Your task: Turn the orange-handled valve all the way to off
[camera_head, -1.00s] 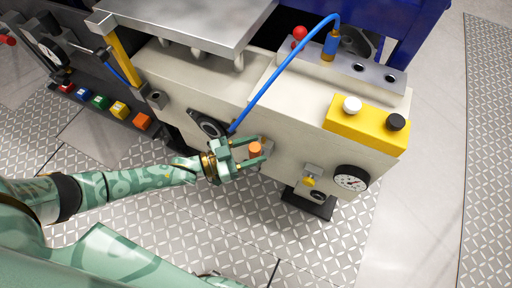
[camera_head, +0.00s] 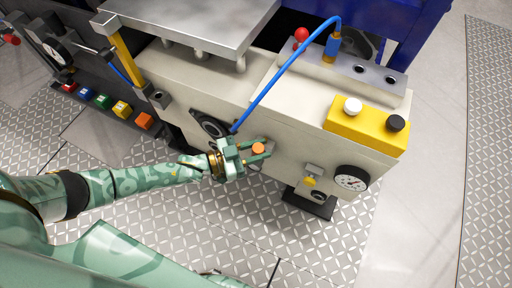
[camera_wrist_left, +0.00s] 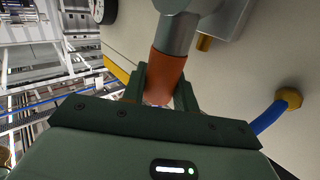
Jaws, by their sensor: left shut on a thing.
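The orange valve handle (camera_head: 258,148) is on the front face of the cream drive unit (camera_head: 290,130). My left gripper (camera_head: 257,152) reaches it from the left, one finger on each side of the handle. In the left wrist view the orange handle (camera_wrist_left: 166,72) sits between the two fingers (camera_wrist_left: 160,88) of my left gripper, which is shut on it. The handle joins a grey metal stem (camera_wrist_left: 177,32) there. The handle's far end is partly hidden by the gripper. My right gripper is not in view.
A blue hose (camera_head: 270,85) arches over the unit's front near my left gripper. A pressure gauge (camera_head: 351,178), a small yellow-ended fitting (camera_head: 311,174) and a yellow button box (camera_head: 368,124) are to the right. Coloured blocks (camera_head: 102,102) line the left.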

